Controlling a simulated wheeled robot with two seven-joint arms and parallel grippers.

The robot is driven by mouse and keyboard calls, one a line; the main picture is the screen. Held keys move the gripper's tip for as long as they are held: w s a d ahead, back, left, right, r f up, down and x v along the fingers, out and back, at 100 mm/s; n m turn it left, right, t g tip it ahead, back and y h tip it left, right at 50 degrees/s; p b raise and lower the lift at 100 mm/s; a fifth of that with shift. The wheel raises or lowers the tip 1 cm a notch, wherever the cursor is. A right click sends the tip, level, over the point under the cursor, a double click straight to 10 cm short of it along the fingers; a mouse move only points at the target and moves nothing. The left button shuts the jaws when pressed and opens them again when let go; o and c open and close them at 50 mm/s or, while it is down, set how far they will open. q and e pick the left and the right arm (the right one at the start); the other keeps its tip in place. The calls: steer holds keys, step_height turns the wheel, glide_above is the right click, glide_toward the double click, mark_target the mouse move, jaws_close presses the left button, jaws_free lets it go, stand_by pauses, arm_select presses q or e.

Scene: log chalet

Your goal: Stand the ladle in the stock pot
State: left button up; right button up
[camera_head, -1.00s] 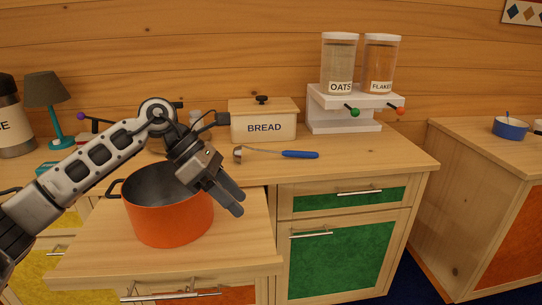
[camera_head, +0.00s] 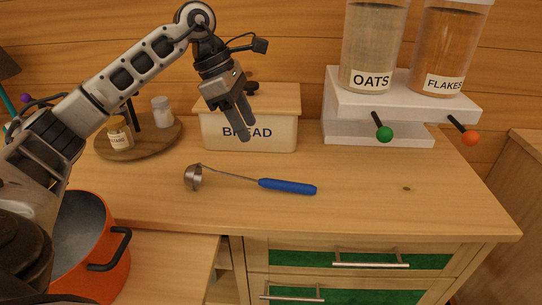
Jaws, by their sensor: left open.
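The ladle (camera_head: 287,186) lies flat on the wooden counter, its steel bowl at the left and its blue handle pointing right. The orange stock pot (camera_head: 108,272) stands at the lower left on a lower pulled-out board, with its dark inside and a black side handle showing. My arm hides its left part. My left gripper (camera_head: 246,134) is open and empty, in front of the bread bin and above the counter, behind the ladle in the picture and apart from it. My right gripper is not in view.
A cream bread bin (camera_head: 270,136) stands behind the ladle. A round wooden tray (camera_head: 160,143) with small jars is at the left. A white dispenser stand (camera_head: 345,97) with oats and flakes is at the right. The counter right of the ladle is clear.

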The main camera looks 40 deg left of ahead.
arm_select(q)
glide_toward(273, 180)
steer(key=x, duration=0.3)
steer(key=shift+d+f, duration=0.3)
steer(key=shift+p+x, duration=0.4)
steer(key=shift+x, duration=0.5)
steer(key=x, duration=0.4)
steer(key=shift+a+f+p, duration=0.15)
steer(key=shift+p, duration=0.2)
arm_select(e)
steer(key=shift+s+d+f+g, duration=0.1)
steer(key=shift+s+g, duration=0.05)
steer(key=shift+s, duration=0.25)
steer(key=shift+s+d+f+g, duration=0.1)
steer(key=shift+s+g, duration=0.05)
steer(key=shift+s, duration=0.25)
arm_select(q)
steer(key=shift+c, duration=0.4)
jaws_close()
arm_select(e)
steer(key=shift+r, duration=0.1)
